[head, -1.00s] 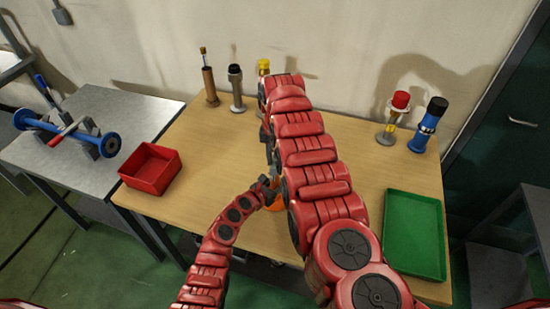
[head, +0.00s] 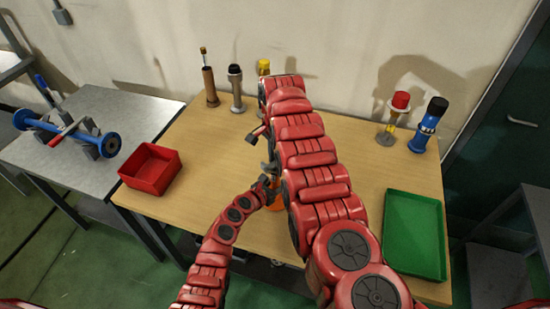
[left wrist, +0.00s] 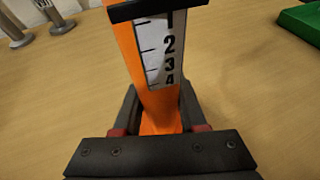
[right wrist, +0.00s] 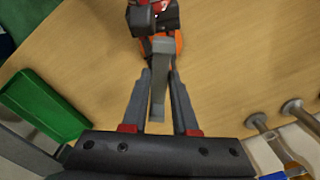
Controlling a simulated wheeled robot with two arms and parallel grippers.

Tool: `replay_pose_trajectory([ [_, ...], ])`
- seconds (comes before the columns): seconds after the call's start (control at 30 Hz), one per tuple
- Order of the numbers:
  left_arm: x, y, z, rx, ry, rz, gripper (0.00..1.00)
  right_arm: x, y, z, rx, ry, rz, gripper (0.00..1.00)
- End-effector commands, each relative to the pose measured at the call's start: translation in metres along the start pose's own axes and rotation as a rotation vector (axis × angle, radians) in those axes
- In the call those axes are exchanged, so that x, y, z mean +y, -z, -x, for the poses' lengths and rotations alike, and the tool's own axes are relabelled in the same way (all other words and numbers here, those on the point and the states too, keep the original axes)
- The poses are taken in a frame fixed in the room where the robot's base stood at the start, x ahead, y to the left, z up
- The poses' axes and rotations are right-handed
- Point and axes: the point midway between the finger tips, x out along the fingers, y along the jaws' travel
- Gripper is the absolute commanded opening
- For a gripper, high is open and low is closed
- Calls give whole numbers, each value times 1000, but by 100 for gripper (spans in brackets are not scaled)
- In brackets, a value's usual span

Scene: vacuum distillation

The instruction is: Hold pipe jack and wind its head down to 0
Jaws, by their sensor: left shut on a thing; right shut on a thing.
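The orange pipe jack (left wrist: 158,110) stands on the wooden table. In the left wrist view it carries a white scale (left wrist: 162,50) numbered 1 to 4, with a black edge across it near the 1. My left gripper (left wrist: 158,98) is shut around its lower body. In the right wrist view the jack (right wrist: 172,45) has a dark head (right wrist: 152,18) with a grey handle bar (right wrist: 158,85) coming from it. My right gripper (right wrist: 160,75) is shut on that bar. In the head view my right arm hides much of the jack (head: 278,201).
A red bin (head: 151,169) sits at the table's left edge and a green tray (head: 415,235) at its right. Several stands and tools line the back, including a blue cylinder (head: 426,130). A steel side table (head: 150,108) holds a blue roller stand (head: 70,135).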

Motion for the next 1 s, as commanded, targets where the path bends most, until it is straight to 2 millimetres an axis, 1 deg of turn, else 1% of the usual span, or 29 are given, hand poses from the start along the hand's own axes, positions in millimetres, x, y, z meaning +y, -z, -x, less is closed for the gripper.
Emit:
replay_pose_trajectory([
  [0.03, 2, 3, 1, 6, -4, 2, 0, 0, 1, 2, 1, 0, -45, 0],
  [0.7, 2, 5, 1, 9, -5, 3, 0, 0, 0, 2, 1, -1, -675, 0],
  [1.0, 3, 6, 1, 10, -5, 3, 0, 0, 0, 2, 0, -2, -898, 0],
])
